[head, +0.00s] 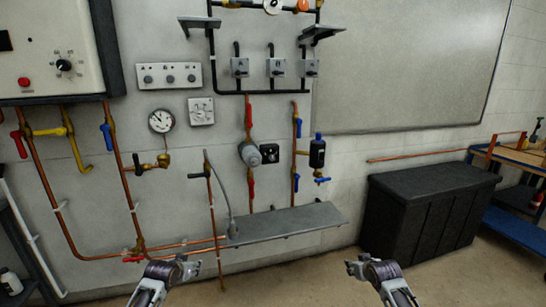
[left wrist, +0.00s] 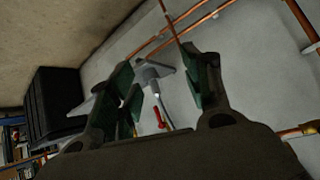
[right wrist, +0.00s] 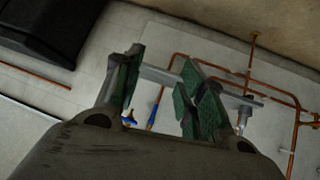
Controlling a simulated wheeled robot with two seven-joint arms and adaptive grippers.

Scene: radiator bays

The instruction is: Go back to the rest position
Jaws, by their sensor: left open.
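My left gripper (head: 172,271) is low in the head view, in front of the wall and below the grey shelf. Its green-padded fingers are spread apart in the left wrist view (left wrist: 165,88), with nothing between them. My right gripper (head: 368,268) is low in the head view, to the right of the shelf and in front of the black chest. In the right wrist view (right wrist: 160,88) its fingers are also apart and empty. Both grippers appear clear of the wall fittings.
A grey shelf (head: 290,225) juts from the wall between the grippers. Copper pipes (head: 125,180) with coloured valves, a gauge (head: 161,121) and a pump (head: 251,154) fill the wall. A black chest (head: 425,212) and a workbench (head: 515,156) stand at right. Bare floor (head: 320,268) lies between the grippers.

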